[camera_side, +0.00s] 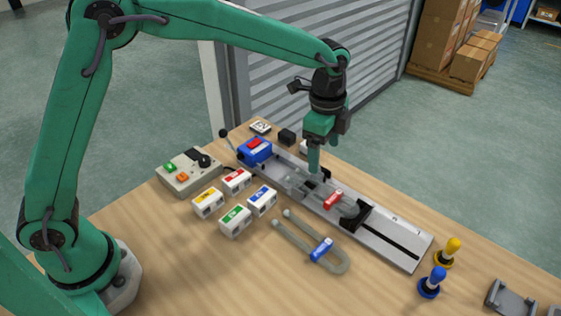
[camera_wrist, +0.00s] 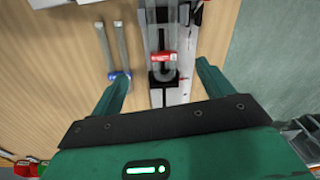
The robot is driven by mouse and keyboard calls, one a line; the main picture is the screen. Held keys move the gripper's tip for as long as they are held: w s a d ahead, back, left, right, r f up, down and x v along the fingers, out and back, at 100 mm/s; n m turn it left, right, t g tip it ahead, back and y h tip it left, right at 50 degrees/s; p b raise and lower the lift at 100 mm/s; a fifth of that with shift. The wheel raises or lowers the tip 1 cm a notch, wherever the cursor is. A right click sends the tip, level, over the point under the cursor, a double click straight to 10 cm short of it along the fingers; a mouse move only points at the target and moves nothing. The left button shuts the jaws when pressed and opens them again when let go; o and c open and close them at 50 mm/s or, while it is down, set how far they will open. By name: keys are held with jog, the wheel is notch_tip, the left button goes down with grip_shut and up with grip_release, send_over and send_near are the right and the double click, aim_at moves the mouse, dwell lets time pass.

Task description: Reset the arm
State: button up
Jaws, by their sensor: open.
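My gripper (camera_side: 314,160) hangs from my green arm, pointing down above the metal rail fixture (camera_side: 390,240) on the table. In the wrist view my gripper (camera_wrist: 162,82) shows its two green fingers spread wide, with nothing held between them. Below it a clear tube with a red label (camera_side: 333,199) lies on the fixture, near a black clamp block (camera_side: 357,215). The red label also shows in the wrist view (camera_wrist: 163,57). I cannot tell the exact height of the fingertips above the fixture.
Several colour-labelled white blocks (camera_side: 236,221) and a control box with buttons (camera_side: 189,172) stand to the left.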

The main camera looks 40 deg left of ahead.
jog(key=s+a+r+n+t, duration=0.1)
jog(key=s+a+r+n, duration=0.35)
jog(key=a+r, duration=0.25)
jog(key=s+a+r+n+t, duration=0.1)
jog(key=s+a+n, duration=0.4)
jog(key=s, duration=0.5)
jog(key=s+a+r+n+t, duration=0.1)
jog(key=s+a+n+t, duration=0.2)
jog(key=s+a+n, duration=0.3)
jog(key=s+a, duration=0.1)
jog(key=s, duration=0.4)
jog(key=shift+a+r, duration=0.25)
jog(key=shift+r, duration=0.1)
